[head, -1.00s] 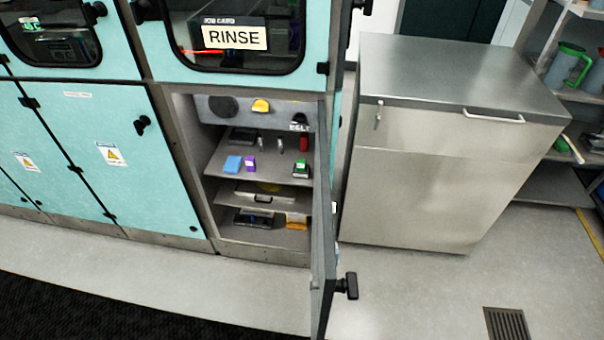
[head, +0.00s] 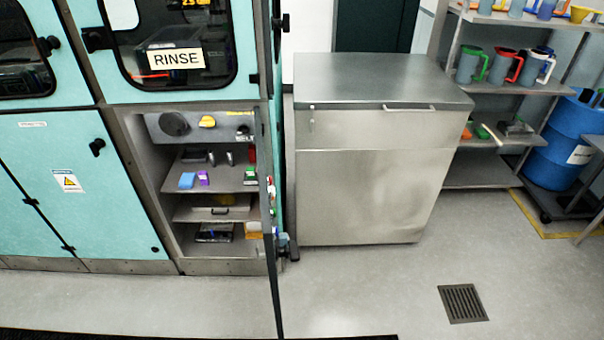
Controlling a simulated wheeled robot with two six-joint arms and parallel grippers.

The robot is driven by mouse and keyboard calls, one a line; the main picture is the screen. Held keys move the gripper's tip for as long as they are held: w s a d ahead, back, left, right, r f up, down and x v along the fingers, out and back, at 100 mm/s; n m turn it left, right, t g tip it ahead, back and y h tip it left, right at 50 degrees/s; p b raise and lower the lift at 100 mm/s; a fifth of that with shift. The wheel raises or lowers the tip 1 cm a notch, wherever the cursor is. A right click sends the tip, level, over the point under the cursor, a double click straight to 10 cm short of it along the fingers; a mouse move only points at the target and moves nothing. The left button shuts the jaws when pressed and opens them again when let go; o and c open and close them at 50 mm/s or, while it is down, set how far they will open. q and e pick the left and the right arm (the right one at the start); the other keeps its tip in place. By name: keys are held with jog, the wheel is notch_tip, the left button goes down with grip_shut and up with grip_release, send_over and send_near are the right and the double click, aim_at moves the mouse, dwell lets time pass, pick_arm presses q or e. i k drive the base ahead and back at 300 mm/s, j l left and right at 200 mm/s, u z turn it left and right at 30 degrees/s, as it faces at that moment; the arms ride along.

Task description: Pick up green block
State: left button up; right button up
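A small green and dark block-like object (head: 250,176) sits at the right end of the upper shelf inside the open cabinet under the RINSE window. The cabinet door's edge is close beside it. It is too small to make out in detail. On the same shelf are a blue block (head: 187,180), a purple block (head: 204,178) and a red item (head: 252,153). Another green item (head: 482,132) lies on the rack at the right; its shape is unclear. Neither of my grippers is in view.
The open cabinet door (head: 272,240) stands out toward me, nearly edge-on. A steel cabinet (head: 365,190) stands right of it. A rack with jugs (head: 505,68) and a blue drum (head: 560,150) are at the far right. The floor (head: 380,285) in front is clear, with a drain grate (head: 462,303).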

aim_at(250, 171)
jog(key=i+j+z, duration=0.15)
jog(key=j+z, duration=0.3)
jog(key=i+j+z, duration=0.1)
jog(key=j+z, duration=0.15)
jog(key=z, duration=0.2)
jog(key=j+z, duration=0.45)
jog(key=i+l, duration=0.05)
